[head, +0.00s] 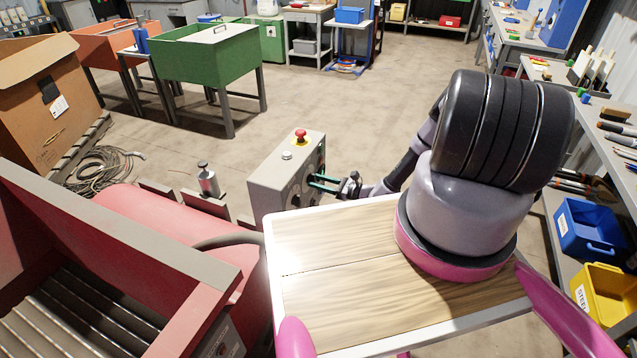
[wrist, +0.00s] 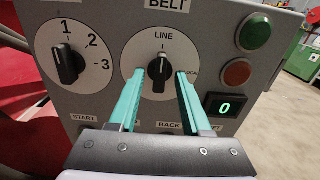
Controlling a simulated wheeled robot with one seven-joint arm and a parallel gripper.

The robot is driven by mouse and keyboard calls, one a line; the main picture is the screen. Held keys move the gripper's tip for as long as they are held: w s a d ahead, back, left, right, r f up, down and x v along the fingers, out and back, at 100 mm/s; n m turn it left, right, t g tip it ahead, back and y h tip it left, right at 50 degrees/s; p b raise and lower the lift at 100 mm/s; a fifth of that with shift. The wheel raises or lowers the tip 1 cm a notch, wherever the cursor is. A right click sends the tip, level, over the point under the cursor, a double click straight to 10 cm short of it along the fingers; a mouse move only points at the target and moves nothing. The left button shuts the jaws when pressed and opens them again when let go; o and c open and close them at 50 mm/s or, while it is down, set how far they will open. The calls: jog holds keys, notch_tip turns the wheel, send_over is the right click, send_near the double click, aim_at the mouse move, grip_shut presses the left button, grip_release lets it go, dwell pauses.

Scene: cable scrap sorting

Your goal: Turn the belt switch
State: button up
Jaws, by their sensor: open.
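The belt switch (wrist: 159,73) is a black knob on a white round dial under the label BELT in the wrist view. Its pointer stands upright, toward the mark below LINE. My gripper (wrist: 161,78) is open, with one teal finger on each side of the knob and nothing held. I cannot tell whether the fingertips touch the knob. In the head view my gripper (head: 316,184) reaches the right side of the grey control box (head: 266,188); the knob itself is not clear there.
Left of the switch is a numbered knob (wrist: 68,64). Right of it are a green button (wrist: 257,30), a red button (wrist: 238,73) and a display (wrist: 228,106) reading 0. A red emergency button (head: 300,135) tops the box. A red machine (head: 165,240) stands left.

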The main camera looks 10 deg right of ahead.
jog(key=v, duration=1.1)
jog(key=w+d+r+n+g, duration=0.15)
jog(key=r+n+g, duration=0.25)
jog(key=r, duration=0.6)
jog(key=w+r+n+g, duration=0.3)
jog(key=r+n+g, duration=0.15)
jog(key=r, duration=0.55)
jog(key=s+a+r+n+g+h, duration=0.1)
jog(key=s+r+n+h, duration=0.15)
jog(key=r, duration=0.75)
jog(key=s+a+r+n+g+h, duration=0.1)
jog(key=a+r+n+h, duration=0.2)
jog(key=r, duration=0.7)
jog(key=s+a+r+n+t+h, duration=0.1)
jog(key=s+r+n+h, duration=0.1)
jog(key=s+r, duration=0.45)
jog(key=s+a+r+n+t+h, duration=0.1)
jog(key=s+r+n+h, duration=0.15)
jog(key=r, duration=0.65)
jog(key=s+r+n+t+h, duration=0.1)
jog(key=s+r+t, duration=0.1)
jog(key=s+r, duration=0.3)
jog(key=s+r+n+t+h, duration=0.1)
jog(key=s+r+t, duration=0.2)
jog(key=s, duration=0.6)
jog(key=shift+s+d+r+h, duration=0.3)
jog(key=shift+s+d+r, duration=0.05)
jog(key=shift+r, duration=0.55)
